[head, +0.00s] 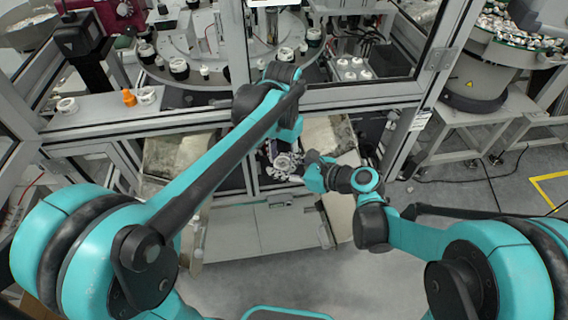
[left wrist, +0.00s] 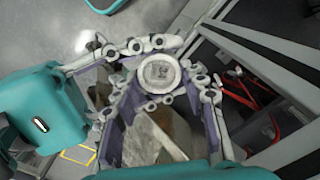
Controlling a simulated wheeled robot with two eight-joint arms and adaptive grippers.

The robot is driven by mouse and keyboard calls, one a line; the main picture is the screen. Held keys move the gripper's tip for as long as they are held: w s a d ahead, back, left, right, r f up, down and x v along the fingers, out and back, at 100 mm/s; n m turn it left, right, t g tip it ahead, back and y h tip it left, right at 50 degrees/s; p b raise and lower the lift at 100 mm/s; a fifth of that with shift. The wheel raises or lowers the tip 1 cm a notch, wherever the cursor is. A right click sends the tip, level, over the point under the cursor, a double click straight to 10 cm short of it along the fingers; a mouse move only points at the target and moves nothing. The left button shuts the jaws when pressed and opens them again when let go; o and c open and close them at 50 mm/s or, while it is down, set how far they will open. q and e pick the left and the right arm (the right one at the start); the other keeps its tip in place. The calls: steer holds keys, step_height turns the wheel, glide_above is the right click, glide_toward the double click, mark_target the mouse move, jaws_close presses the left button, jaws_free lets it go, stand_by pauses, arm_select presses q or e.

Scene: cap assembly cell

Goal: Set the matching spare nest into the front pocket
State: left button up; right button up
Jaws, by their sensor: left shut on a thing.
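A pale round piece, which looks like the nest (head: 285,161), sits at the gripper ends in the middle of the head view, above the light cabinet. In the left wrist view the nest (left wrist: 160,72) is a whitish disc with a small mark on its face. My left gripper (left wrist: 160,84), with purple-lined fingers, is shut on it. My right gripper (head: 300,165) comes in from the right, close beside the nest; its fingers are too small and overlapped to read. Several dark nests with white rings (head: 179,66) stand on the round table behind. I cannot make out the front pocket.
A metal frame beam (head: 355,94) crosses between the cabinet and the round table. A ledge at left holds an orange piece (head: 129,97) and white-topped pieces (head: 67,105). A feeder bowl (head: 480,75) stands at right. The floor (head: 440,195) at right is mostly clear.

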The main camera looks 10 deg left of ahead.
arm_select(q)
steer(key=shift+s, duration=0.15)
arm_select(e)
steer(key=shift+w+d, duration=0.1)
steer(key=shift+w, duration=0.1)
steer(key=shift+c, duration=0.7)
arm_select(q)
steer(key=o, duration=1.2)
steer(key=shift+o, duration=0.2)
